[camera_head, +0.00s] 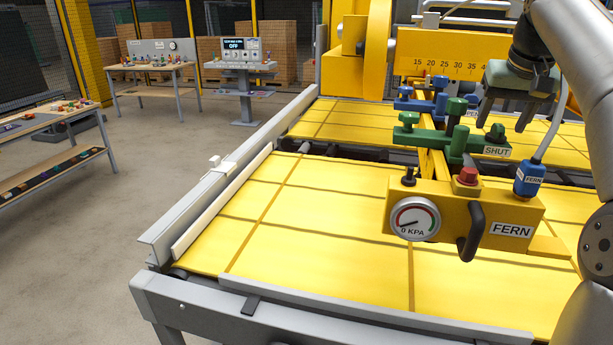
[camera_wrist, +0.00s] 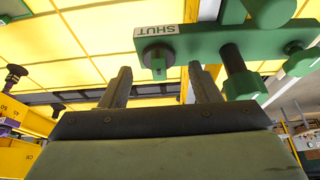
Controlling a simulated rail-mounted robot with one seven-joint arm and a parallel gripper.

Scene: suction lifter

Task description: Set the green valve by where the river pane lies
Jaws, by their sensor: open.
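The green valve (camera_head: 437,138) sits on the yellow lifter beam in the head view, with a "SHUT" plate at its right end. In the wrist view the green valve (camera_wrist: 225,45) spans the upper right; a dark round pivot with a small green tab shows between my fingertips in the picture. My gripper (camera_head: 508,115) is open and empty, just above and right of the valve's plate end. I cannot tell its exact distance from the tab. Large yellow panes (camera_head: 310,200) lie on the roller table; no "river" label is readable.
A yellow block (camera_head: 500,205) labelled "FERN" carries a gauge (camera_head: 415,218) reading 0 KPA, a red knob and a black handle. A blue plug (camera_head: 528,178) is also tagged "FERN". A blue valve (camera_head: 415,103) stands behind. A console (camera_head: 238,50) reads "OFF".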

